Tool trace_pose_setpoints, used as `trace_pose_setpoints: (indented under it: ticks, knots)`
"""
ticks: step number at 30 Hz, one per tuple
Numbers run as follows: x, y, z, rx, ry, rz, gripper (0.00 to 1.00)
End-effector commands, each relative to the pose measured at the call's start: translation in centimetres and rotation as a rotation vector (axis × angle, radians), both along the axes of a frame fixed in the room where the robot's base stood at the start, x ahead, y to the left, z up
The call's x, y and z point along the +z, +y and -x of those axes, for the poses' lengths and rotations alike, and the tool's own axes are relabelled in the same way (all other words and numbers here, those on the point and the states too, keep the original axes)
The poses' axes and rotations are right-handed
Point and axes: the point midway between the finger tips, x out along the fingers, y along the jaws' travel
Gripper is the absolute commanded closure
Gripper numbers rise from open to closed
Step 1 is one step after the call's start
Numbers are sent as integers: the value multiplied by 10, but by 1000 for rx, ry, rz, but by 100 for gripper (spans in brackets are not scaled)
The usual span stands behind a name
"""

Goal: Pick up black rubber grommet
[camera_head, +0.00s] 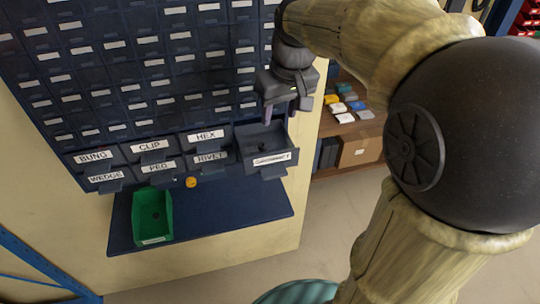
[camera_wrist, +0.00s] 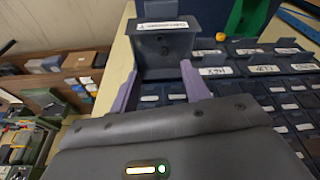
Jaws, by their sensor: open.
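A drawer (camera_head: 249,160) at the right end of the bottom row is pulled out, and its label seems to read GROMMET. A small dark object, which looks like the black rubber grommet (camera_head: 262,148), lies on the drawer's floor. My gripper (camera_head: 279,112) is open and empty, pointing down above the drawer's back part. In the wrist view my two purple-grey fingers (camera_wrist: 158,72) stand apart on either side of the drawer (camera_wrist: 150,71). A dark spot shows inside there, but I cannot tell its details.
Closed labelled drawers, such as HEX (camera_head: 206,136) and RIVET (camera_head: 209,158), sit left of the open one. A green bin (camera_head: 166,213) stands on the blue shelf (camera_head: 228,212) below, and an orange round thing (camera_head: 191,182) lies near it. Wooden shelving (camera_head: 350,130) is at right.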

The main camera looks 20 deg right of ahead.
Motion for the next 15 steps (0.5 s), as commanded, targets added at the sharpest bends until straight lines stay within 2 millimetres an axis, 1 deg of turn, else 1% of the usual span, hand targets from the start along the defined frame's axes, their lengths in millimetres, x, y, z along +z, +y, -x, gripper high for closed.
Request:
trace_pose_setpoints:
  ticks: [3,15]
  knots:
    - [-19,1,-5,1,7,-1,53]
    - [-86,5,-23,1,6,0,53]
